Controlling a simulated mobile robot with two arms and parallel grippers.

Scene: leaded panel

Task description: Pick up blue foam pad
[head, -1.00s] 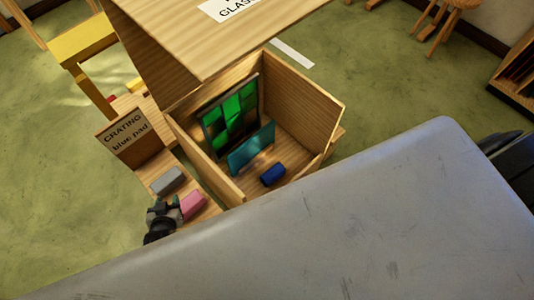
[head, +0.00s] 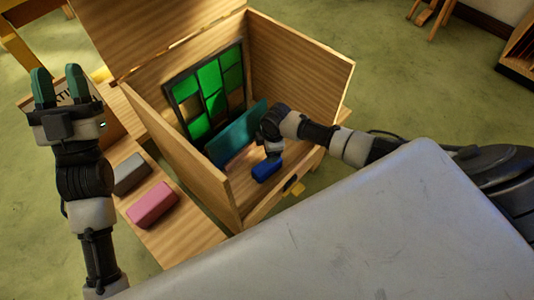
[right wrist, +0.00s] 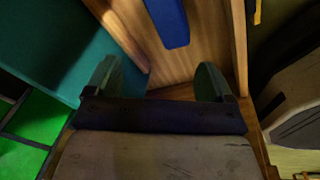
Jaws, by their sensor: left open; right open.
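The blue foam pad (head: 266,169) lies on the floor of the open wooden crate (head: 222,196), near its front corner. It also shows in the right wrist view (right wrist: 168,20), beyond the fingertips. My right gripper (head: 273,148) reaches down into the crate just above the pad; its fingers are largely hidden in the head view.
In the crate, a teal panel (head: 232,140) stands beside my right gripper, in front of the green leaded panel (head: 210,95). A grey pad (head: 131,174) and a pink pad (head: 153,204) lie on the wooden shelf (head: 190,236) left of the crate.

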